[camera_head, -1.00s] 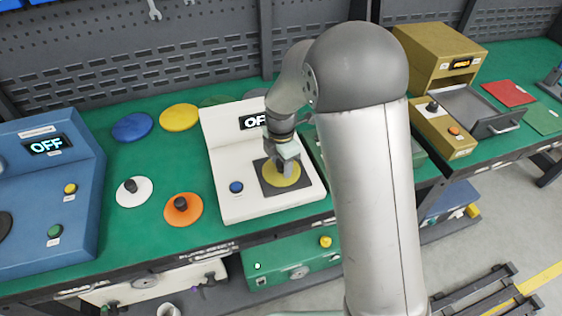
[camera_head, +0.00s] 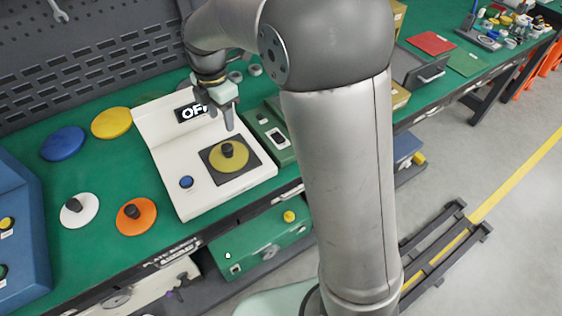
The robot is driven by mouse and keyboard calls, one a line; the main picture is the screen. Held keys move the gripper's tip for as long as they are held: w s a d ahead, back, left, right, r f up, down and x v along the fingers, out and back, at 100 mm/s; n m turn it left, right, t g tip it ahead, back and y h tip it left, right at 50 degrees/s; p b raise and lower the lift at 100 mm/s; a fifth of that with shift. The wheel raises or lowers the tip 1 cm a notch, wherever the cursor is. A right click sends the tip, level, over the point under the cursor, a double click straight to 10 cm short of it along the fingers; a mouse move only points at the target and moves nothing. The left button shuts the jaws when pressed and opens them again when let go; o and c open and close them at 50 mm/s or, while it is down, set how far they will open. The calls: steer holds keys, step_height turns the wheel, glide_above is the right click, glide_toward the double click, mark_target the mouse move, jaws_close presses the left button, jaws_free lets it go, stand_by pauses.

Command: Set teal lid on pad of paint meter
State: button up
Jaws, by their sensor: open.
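The white meter (camera_head: 165,132) stands on the green bench and its display reads OFF. A yellow lid (camera_head: 240,161) with a black knob lies on the dark square pad (camera_head: 212,171) of the meter. My gripper (camera_head: 222,119) is open and empty, above the meter just behind the yellow lid and apart from it. I cannot make out a clearly teal lid; a greenish disc (camera_head: 149,97) lies partly hidden behind the meter and blends with the bench.
An orange lid (camera_head: 138,221) and a white lid (camera_head: 88,214) with black knobs lie left of the meter. Blue (camera_head: 62,144) and yellow (camera_head: 111,123) discs lie behind them. A blue machine (camera_head: 22,222) stands at the far left. A green device (camera_head: 272,134) adjoins the meter's right.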

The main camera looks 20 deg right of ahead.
steer(key=s+d+m, duration=0.7)
steer(key=s+m, duration=0.5)
steer(key=s+d+f+m, duration=0.1)
steer(key=s+d+m, duration=0.5)
steer(key=s+m, duration=0.5)
steer(key=shift+s+d+f+m, duration=0.3)
steer(key=shift+s+d+m, duration=0.1)
steer(key=shift+s, duration=0.45)
